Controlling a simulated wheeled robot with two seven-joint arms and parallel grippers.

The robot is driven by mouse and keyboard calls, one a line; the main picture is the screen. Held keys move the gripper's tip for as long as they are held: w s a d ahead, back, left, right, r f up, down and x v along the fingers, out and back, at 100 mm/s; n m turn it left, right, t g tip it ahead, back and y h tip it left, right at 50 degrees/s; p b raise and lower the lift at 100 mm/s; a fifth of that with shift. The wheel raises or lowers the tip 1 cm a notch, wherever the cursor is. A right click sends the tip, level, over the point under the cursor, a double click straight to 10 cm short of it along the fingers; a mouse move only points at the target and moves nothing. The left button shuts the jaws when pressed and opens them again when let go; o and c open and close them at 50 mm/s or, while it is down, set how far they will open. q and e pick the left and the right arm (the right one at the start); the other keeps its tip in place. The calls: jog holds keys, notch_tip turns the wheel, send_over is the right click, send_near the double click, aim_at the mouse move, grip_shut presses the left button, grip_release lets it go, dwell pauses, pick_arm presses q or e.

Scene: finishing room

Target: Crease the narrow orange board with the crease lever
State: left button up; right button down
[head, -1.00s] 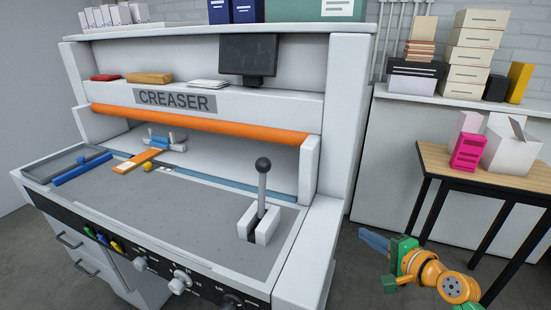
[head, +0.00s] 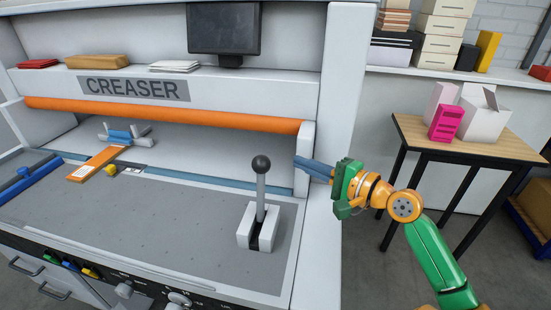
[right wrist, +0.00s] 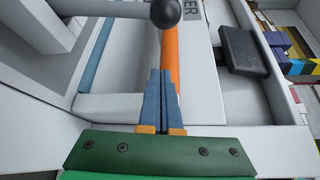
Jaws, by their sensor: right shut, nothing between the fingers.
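The narrow orange board (head: 97,164) lies flat on the creaser bed at the left, its far end at a small blue and grey clamp-like part (head: 124,135). The crease lever (head: 260,195) stands upright in its white slotted base at the right of the bed, with a dark ball knob on top. My right gripper (head: 301,164) is shut and empty, right of the lever and apart from it in the head view. In the right wrist view the closed fingers (right wrist: 162,82) point toward the lever's knob (right wrist: 165,12). My left gripper is not in view.
The creaser's orange bar (head: 165,115) spans above the bed, and its white right-hand post (head: 304,160) stands close to my right gripper. A blue bar (head: 30,179) lies at the left. A wooden table (head: 470,143) with boxes stands at right. The middle bed is clear.

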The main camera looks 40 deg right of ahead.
aim_at(261, 191)
jog(key=w+a+p, duration=0.4)
jog(key=shift+a, duration=0.2)
jog(key=shift+w, duration=0.2)
